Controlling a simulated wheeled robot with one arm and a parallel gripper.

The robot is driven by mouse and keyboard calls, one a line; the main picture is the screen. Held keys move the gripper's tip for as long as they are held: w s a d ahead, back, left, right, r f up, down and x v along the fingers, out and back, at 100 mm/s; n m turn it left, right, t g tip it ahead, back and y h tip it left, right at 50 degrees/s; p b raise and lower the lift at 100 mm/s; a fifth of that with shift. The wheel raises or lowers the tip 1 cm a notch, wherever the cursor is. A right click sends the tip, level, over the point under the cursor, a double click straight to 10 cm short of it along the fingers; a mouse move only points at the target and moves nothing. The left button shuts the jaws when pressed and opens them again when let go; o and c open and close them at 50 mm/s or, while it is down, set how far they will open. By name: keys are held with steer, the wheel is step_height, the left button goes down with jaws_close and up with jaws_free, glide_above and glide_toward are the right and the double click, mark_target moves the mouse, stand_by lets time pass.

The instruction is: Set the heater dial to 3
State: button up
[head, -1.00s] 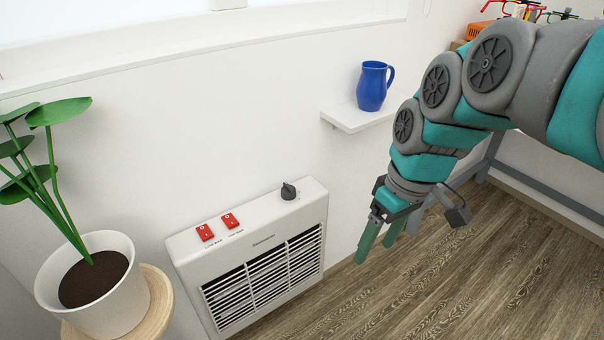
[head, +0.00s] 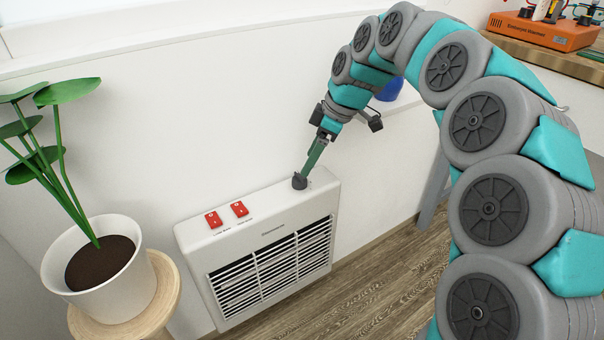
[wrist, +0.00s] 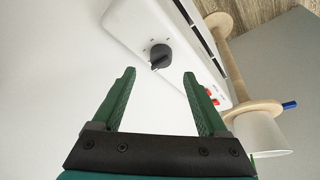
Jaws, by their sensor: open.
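The white heater (head: 262,205) stands against the wall, with a louvred grille on its front. Its dark grey dial (head: 299,181) sits on the top face near the right end. The dial also shows in the wrist view (wrist: 160,55), with small marks around it too small to read. My gripper (head: 305,172) is above the dial in the head view, its green fingers pointing down at it. In the wrist view my gripper (wrist: 160,75) is open, and the dial appears between and just beyond the fingertips. I cannot tell whether the fingers touch it.
Two red switches (head: 226,214) sit on the heater's top, left of the dial. A potted plant (head: 95,265) stands on a round wooden stool (head: 165,290) at left. A blue jug (head: 390,90) is partly hidden behind my arm. An orange box (head: 541,30) is on a bench at upper right.

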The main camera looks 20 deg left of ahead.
mark_target(299, 180)
steer(key=x, duration=0.6)
jaws_close()
stand_by(0.5)
